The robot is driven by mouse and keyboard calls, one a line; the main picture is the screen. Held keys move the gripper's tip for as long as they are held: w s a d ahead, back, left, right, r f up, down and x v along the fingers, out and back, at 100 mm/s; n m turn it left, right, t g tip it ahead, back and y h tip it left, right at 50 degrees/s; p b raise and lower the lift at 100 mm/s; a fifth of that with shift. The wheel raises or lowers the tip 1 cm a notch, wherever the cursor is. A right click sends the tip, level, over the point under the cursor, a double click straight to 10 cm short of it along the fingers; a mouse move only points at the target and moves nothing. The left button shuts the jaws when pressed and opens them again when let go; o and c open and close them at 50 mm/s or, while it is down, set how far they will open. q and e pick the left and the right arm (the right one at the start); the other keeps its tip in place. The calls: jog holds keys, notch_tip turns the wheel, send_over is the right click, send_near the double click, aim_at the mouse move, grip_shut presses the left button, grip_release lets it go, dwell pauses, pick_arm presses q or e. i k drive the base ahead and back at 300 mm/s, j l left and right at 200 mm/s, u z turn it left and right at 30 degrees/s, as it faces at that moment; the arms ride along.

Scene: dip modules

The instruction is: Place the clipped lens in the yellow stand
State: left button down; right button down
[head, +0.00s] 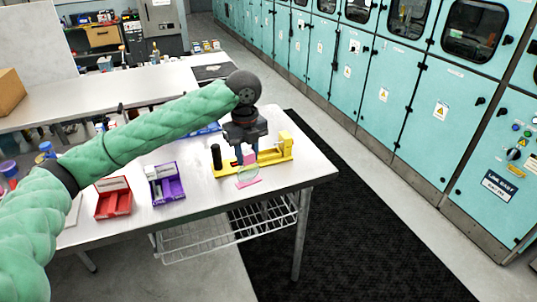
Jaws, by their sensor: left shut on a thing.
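My left gripper (243,157) reaches over the table and points down, shut on the pink clip (250,158). A round, clear, greenish lens (247,174) hangs below the fingers with the clip. More pink shows at the lens's lower edge. The yellow stand (285,155) is a long low bar on the table with a raised yellow block at its right end and a black post at its left end. The lens appears in front of the stand's bar, and I cannot tell whether they touch. My right gripper is not in view.
A red bin (113,204) and a purple bin (167,188) stand left of the stand on the metal table (210,190). A wire shelf (225,233) hangs below. The table's right end is clear. Teal cabinets (385,95) line the aisle behind.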

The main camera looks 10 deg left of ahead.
aim_at(267, 157)
jog(key=i, duration=0.9)
